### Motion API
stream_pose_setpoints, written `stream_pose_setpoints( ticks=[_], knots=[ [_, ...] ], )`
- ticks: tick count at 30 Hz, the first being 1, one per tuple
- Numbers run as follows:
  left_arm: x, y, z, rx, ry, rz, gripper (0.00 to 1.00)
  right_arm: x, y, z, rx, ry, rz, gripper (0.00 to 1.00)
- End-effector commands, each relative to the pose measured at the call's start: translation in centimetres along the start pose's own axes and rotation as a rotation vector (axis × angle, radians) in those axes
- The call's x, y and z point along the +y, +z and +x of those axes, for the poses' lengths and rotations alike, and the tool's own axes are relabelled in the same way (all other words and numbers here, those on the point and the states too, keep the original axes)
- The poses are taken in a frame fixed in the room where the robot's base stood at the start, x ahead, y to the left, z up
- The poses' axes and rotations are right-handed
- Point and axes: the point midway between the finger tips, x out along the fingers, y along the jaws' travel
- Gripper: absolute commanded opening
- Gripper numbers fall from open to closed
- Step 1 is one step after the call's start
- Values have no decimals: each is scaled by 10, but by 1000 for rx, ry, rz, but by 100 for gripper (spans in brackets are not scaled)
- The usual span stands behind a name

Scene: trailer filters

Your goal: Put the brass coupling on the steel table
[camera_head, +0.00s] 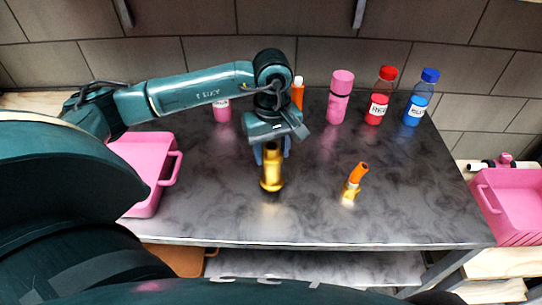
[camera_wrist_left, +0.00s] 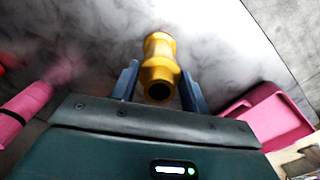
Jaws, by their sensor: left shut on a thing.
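The brass coupling (camera_head: 271,172) is a gold-coloured, flared tube held upright over the middle of the steel table (camera_head: 230,220). My left gripper (camera_head: 271,150) points down and is shut on the coupling's upper part. In the left wrist view the coupling (camera_wrist_left: 159,55) sits between the two blue-grey fingers (camera_wrist_left: 158,88), with its dark open end towards the camera. I cannot tell whether the coupling's lower end touches the tabletop. My right gripper is not in view.
An orange-handled brass valve (camera_head: 351,190) stands right of the coupling. Behind are a pink bottle (camera_head: 340,97), a red bottle (camera_head: 380,95), a blue bottle (camera_head: 421,97) and an orange item (camera_head: 297,92). A pink tray (camera_head: 172,160) is left; another pink bin (camera_head: 508,208) is right. The front tabletop is clear.

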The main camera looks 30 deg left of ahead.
Motion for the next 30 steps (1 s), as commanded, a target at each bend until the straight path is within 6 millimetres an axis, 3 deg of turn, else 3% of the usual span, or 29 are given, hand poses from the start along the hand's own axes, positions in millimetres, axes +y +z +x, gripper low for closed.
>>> stream_pose_setpoints(
  ticks=[6, 17, 18, 25, 30],
  knots=[
    [-1, 0, 28, -1, -2, -1, 1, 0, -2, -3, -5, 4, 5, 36],
    [0, 0, 35, 1, 0, 0, 1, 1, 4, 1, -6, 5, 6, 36],
    [0, 0, 33, 0, -1, 0, 48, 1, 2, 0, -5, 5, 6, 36],
    [0, 0, 33, 0, -1, 0, 66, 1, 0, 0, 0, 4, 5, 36],
    [0, 0, 33, 0, -1, 0, 67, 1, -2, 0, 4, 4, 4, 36]
  ],
)
